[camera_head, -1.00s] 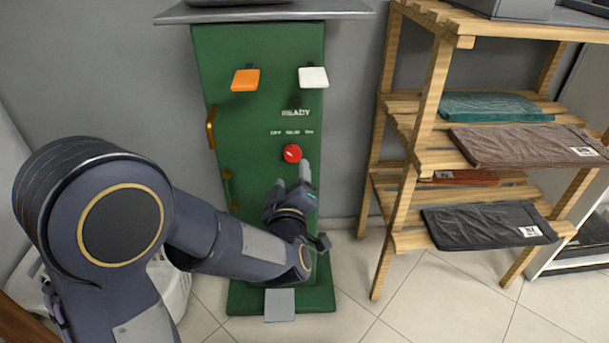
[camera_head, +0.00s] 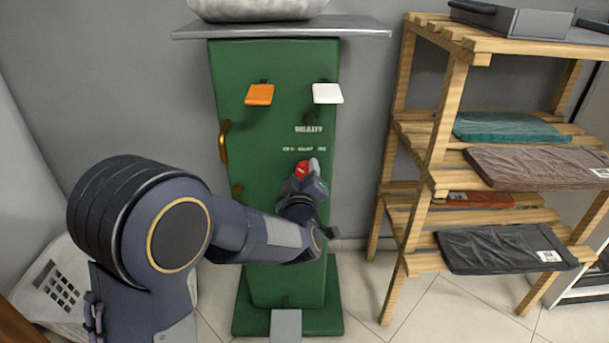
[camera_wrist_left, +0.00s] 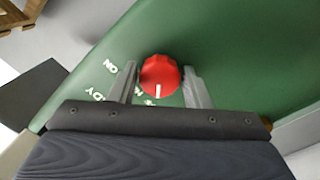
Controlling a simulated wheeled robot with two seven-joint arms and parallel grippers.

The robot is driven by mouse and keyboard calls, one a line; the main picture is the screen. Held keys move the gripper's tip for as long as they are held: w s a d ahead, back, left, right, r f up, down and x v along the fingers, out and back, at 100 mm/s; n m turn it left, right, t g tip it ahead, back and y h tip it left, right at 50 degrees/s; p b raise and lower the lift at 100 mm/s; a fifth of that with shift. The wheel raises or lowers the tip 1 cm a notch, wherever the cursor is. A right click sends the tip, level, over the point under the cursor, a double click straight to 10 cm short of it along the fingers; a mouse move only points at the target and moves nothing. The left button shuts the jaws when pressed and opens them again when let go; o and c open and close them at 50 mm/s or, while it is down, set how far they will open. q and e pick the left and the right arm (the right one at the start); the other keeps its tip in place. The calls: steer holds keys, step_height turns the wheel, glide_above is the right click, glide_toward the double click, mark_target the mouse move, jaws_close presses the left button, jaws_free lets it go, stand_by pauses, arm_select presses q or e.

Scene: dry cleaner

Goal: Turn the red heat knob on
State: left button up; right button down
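The red heat knob (camera_head: 302,168) sits on the front of the green press cabinet (camera_head: 270,130), under the label row. In the left wrist view the knob (camera_wrist_left: 160,75) shows a white pointer mark near its lower edge. My left gripper (camera_wrist_left: 163,84) has its two fingers apart, one on each side of the knob. I cannot tell whether they touch it. In the head view my left gripper (camera_head: 304,175) is at the knob and partly covers it. My right gripper is in neither view.
An orange switch (camera_head: 260,94) and a white switch (camera_head: 327,93) stick out above the knob. A brass handle (camera_head: 224,142) is on the cabinet's left side. A wooden rack (camera_head: 447,130) with folded garments stands to the right. A white basket (camera_head: 58,290) is at lower left.

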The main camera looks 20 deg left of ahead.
arm_select(q)
steer(key=c, duration=0.6)
steer(key=m+p, duration=0.1)
steer(key=m, duration=0.1)
steer(key=m+p, duration=0.1)
steer(key=p, duration=0.1)
steer(key=shift+r+m+p, duration=0.2)
steer(key=shift+m+p, duration=0.1)
steer(key=shift+m, duration=0.1)
steer(key=m+p, duration=0.3)
steer(key=m, duration=0.1)
steer(key=shift+g+p, duration=0.3)
steer(key=shift+p, duration=0.05)
steer(key=m+p, duration=0.4)
steer(key=m, duration=0.1)
steer(key=shift+m, duration=0.3)
steer(key=shift+f+m+y+p, duration=0.15)
steer(key=shift+m+y+p, duration=0.35)
steer(key=shift+m+p, duration=1.1)
steer(key=shift+m, duration=0.4)
